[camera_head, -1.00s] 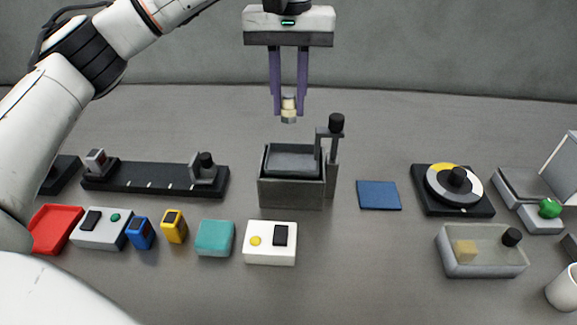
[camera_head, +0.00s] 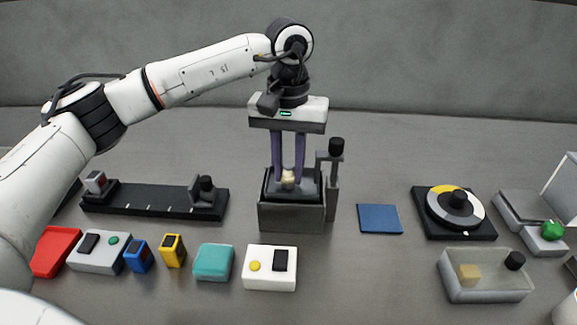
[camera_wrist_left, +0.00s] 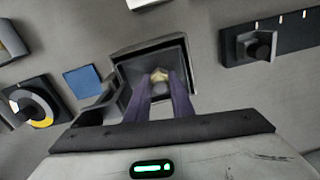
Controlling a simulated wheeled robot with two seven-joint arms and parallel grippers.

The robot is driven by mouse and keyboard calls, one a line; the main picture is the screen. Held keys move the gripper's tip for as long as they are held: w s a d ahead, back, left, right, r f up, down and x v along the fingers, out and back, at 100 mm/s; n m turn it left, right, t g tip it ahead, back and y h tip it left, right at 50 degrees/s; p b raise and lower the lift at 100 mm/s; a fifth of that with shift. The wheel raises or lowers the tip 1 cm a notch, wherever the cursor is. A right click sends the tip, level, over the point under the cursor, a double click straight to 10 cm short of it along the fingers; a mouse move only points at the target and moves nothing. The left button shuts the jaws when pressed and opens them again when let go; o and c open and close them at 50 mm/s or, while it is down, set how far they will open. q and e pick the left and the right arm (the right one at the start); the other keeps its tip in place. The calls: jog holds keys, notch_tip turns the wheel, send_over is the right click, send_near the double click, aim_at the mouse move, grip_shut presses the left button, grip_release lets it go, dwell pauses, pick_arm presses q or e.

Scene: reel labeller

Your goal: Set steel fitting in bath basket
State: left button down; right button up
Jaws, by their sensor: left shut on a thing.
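The steel fitting (camera_head: 288,177) is a small pale, cream-and-grey piece. My left gripper (camera_head: 288,180) points down and is shut on it, with its purple fingers reaching into the bath basket. The bath (camera_head: 291,218) is a grey open-topped box with a dark basket (camera_head: 308,187) in it and a post with a black knob (camera_head: 336,147) at its right. In the left wrist view the fitting (camera_wrist_left: 159,76) shows between the fingertips, inside the dark box opening (camera_wrist_left: 130,72). I cannot tell whether the fitting touches the basket floor. My right gripper is not in view.
A black rail (camera_head: 150,200) lies left of the bath, a blue pad (camera_head: 379,219) right of it. A white box with buttons (camera_head: 270,267) and a teal block (camera_head: 213,262) stand in front. A dial (camera_head: 455,211) and clear bin (camera_head: 486,277) are at right.

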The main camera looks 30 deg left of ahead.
aim_at(289, 166)
pick_arm(q)
jog(key=shift+f, duration=0.1)
jog(key=c, duration=1.5)
grip_release()
jog(key=shift+c, duration=0.2)
notch_tip(289, 166, up, 12)
jog(key=shift+r, duration=0.2)
